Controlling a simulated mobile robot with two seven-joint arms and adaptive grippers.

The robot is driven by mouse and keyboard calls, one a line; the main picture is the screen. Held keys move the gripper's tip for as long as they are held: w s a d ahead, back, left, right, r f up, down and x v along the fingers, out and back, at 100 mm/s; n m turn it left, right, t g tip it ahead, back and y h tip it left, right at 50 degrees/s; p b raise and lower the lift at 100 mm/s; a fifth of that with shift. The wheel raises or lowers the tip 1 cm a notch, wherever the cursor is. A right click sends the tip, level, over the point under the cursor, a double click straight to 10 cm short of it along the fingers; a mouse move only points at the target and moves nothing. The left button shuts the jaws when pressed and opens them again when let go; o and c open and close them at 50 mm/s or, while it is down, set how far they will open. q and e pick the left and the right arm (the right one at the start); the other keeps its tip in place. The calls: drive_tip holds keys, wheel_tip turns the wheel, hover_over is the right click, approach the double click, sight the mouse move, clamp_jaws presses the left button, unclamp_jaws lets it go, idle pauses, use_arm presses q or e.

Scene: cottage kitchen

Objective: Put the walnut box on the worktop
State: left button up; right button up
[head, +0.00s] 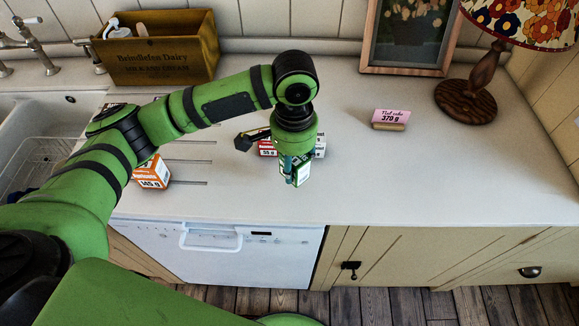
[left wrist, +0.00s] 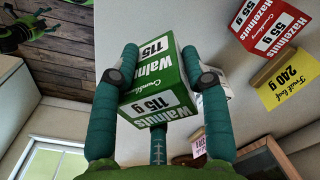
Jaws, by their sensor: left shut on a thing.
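The green walnut box (head: 303,173), with a white 115 g label, is gripped by my left gripper (head: 290,170) over the white worktop (head: 410,180). In the left wrist view the walnut box (left wrist: 158,85) sits tilted between the teal fingers of my left gripper (left wrist: 160,75), which press on its two sides. In the head view the gripper covers part of the box. I cannot tell whether its underside touches the worktop.
A red hazelnut box (head: 267,149) stands close behind my left gripper. An orange box (head: 152,173) is to the left. A pink nut cake card (head: 390,117), lamp (head: 466,98) and picture frame (head: 408,35) are further back. The worktop to the right is clear.

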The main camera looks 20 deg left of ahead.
use_arm(q)
drive_tip(key=shift+a+f, duration=0.25)
drive_tip(key=shift+a, duration=0.15)
drive_tip(key=shift+s+f, duration=0.1)
drive_tip(key=shift+f, duration=0.1)
wheel_tip(320, 180, down, 4)
drive_tip(key=shift+r+p, duration=0.1)
drive_tip(key=shift+p, duration=0.45)
use_arm(e)
drive_tip(key=shift+s+a+r, duration=0.55)
drive_tip(key=shift+s+a, duration=0.1)
drive_tip(key=shift+s, duration=0.1)
drive_tip(key=shift+w+d+r, duration=0.1)
use_arm(q)
drive_tip(key=o, duration=1.2)
use_arm(e)
drive_tip(key=shift+d, duration=0.2)
